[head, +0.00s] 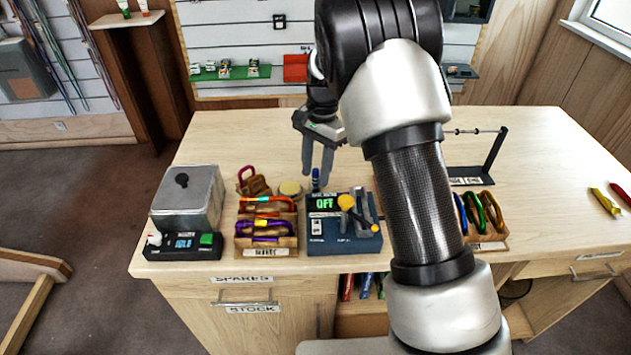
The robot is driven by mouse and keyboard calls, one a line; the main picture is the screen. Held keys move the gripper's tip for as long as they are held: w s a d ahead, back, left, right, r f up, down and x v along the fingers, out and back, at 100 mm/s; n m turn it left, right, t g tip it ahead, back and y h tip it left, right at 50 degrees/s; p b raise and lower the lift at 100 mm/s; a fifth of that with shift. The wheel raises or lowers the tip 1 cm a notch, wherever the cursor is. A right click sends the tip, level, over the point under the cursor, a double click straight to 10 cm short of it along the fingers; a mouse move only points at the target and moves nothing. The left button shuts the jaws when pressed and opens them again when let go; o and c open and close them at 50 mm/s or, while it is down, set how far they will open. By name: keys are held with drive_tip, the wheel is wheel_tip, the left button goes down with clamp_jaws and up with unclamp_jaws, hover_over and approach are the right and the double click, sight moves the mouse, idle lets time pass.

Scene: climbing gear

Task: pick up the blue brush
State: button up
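A small upright blue thing, probably the blue brush (316,178), stands just behind the box with the green "OFF" display. Only its upper part shows clearly; its lower end is hidden behind that box. My gripper (317,176) points down from the arm above the table. Its two grey fingers are apart, and the blue thing appears between or just behind the fingertips. I see gaps beside it and cannot tell whether either finger touches it.
The dark blue box (343,240) with a yellow-handled tool stands in front. Wooden racks of carabiners (268,240) and a grey lidded container (187,200) stand left. A round tan disc (290,188) lies close by. A black stand (490,160) is right; the table's back middle is clear.

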drive_tip(key=shift+f, duration=0.2)
clamp_jaws()
drive_tip(key=shift+r, duration=0.1)
wheel_tip(320, 180, up, 10)
drive_tip(key=shift+f, duration=0.1)
idle(0.4)
